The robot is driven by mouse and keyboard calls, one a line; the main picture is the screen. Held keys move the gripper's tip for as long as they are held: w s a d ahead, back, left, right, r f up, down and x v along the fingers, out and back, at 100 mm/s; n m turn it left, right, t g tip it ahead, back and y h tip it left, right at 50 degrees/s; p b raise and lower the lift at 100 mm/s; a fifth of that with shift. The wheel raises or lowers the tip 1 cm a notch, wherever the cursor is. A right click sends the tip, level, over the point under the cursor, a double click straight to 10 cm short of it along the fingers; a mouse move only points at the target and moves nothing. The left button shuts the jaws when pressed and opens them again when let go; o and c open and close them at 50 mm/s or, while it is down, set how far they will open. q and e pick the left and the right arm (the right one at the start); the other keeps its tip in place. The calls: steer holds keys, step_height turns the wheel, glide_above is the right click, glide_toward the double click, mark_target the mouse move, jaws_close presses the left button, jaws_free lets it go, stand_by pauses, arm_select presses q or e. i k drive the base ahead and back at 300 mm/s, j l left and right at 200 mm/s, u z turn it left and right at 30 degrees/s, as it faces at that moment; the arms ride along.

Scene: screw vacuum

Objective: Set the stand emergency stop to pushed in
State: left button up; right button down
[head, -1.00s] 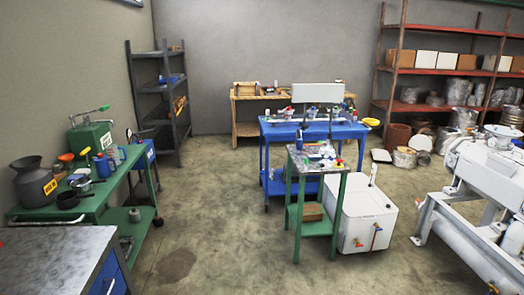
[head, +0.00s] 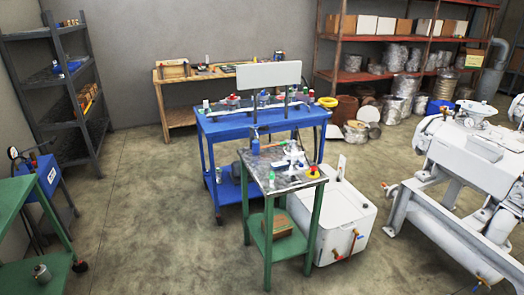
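A green stand (head: 268,222) with a grey metal top stands in the middle of the head view. On the right front corner of its top is a small yellow base with a red button (head: 313,170), which looks like the emergency stop. It is too small to tell whether the button is pushed in or out. A white and grey device (head: 291,158) sits beside it on the top. Neither of my grippers is in view.
A blue workbench (head: 215,127) stands behind the stand, and a white tank (head: 345,205) stands close on its right. A large white machine (head: 455,165) is at the right. The concrete floor (head: 150,200) left of the stand is clear. A green table (head: 20,215) is at left.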

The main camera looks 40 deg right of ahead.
mark_target(313, 169)
steer(key=i+l+u, duration=0.1)
steer(key=i+l, duration=0.2)
steer(key=i+l+u, duration=0.15)
steer(key=i+l, duration=0.15)
steer(key=l, duration=0.25)
steer(key=l+z, duration=0.15)
steer(key=l, duration=0.5)
steer(key=i+l+z, duration=0.15)
steer(key=l, duration=0.5)
steer(key=k+l, duration=0.1)
steer(key=l, duration=0.35)
